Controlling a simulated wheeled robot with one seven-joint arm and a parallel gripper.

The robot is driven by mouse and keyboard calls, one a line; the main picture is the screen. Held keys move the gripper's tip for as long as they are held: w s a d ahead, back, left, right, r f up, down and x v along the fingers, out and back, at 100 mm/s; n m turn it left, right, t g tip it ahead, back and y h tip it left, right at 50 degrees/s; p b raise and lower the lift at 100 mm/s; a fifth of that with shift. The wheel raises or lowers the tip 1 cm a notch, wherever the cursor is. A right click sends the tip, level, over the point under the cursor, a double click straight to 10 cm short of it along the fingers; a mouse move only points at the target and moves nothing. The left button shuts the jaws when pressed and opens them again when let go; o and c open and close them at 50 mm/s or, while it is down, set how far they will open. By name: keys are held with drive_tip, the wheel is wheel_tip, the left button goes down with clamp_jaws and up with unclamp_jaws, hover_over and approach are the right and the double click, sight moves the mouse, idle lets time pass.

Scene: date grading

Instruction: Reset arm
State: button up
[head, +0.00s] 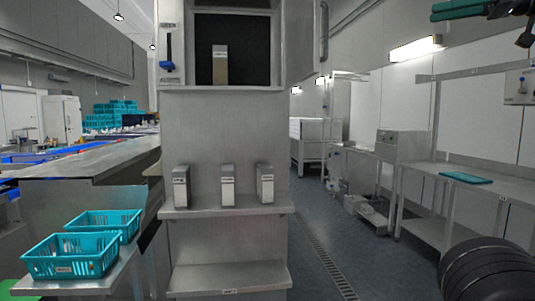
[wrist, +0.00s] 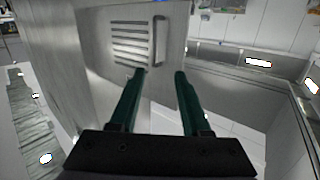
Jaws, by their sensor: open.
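My gripper (wrist: 160,74) shows in the wrist view with its two dark green fingers apart and nothing between them. In the head view, green finger-like parts of what looks like my gripper (head: 462,10) show at the top right corner, high above the right-hand bench and cut by the picture edge. My gripper appears to touch nothing. In the wrist view a grey panel with slots and a handle (wrist: 158,40) lies beyond the fingertips.
A metal cabinet (head: 225,130) stands ahead, with one carton (head: 220,66) in its dark opening and three cartons on its shelf (head: 230,209). Teal baskets (head: 72,256) sit at lower left. A steel bench (head: 500,187) with a teal tray (head: 465,177) stands right. The middle floor is clear.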

drive_tip(key=s+a+f+m+t+h, duration=0.1)
drive_tip(key=s+a+f+m+h, duration=0.45)
drive_tip(key=a+f, duration=0.4)
drive_tip(key=w+a+f+m+g+h, duration=0.1)
drive_tip(key=f+m+h, duration=0.2)
drive_tip(key=f, duration=0.7)
drive_tip(key=w+a+f+m+g+h, duration=0.1)
drive_tip(key=w+f+m+h, duration=0.1)
drive_tip(key=f+m+h, duration=0.2)
wheel_tip(320, 180, down, 7)
drive_tip(key=m, duration=0.3)
drive_tip(key=shift+w+a+r+g, duration=0.2)
drive_tip(key=shift+a+g, duration=0.1)
drive_tip(key=shift+a, duration=0.05)
drive_tip(key=shift+w, duration=0.1)
